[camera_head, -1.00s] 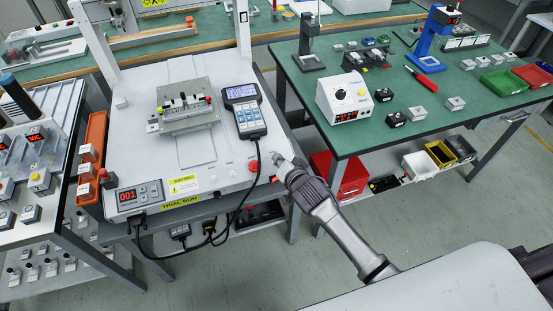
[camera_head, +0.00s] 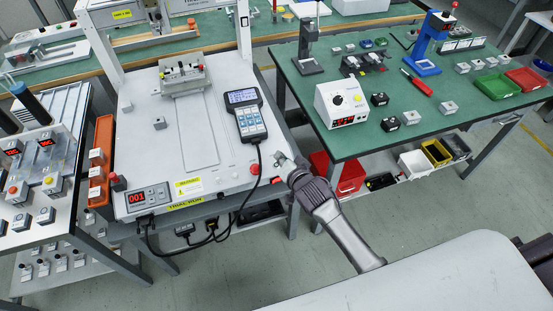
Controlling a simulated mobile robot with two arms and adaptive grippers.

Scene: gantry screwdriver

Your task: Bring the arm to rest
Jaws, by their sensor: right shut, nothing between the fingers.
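My right gripper (camera_head: 283,160) is at the front right corner of the white gantry machine (camera_head: 225,165), just right of the red button (camera_head: 254,169). It is shut and empty. My right arm runs from it down to the lower right. The sliding fixture (camera_head: 184,77) with a small workpiece sits toward the back of the machine bed. A handheld control pendant (camera_head: 247,115) lies on the bed's right side. A red display (camera_head: 136,197) at the front left reads 001. My left gripper is not in view.
A green workbench (camera_head: 460,105) on the right holds a white control box (camera_head: 342,104), small blocks and trays. A red bin (camera_head: 340,178) stands under it. An orange bin (camera_head: 103,150) is left of the machine. A cable hangs at the machine's front.

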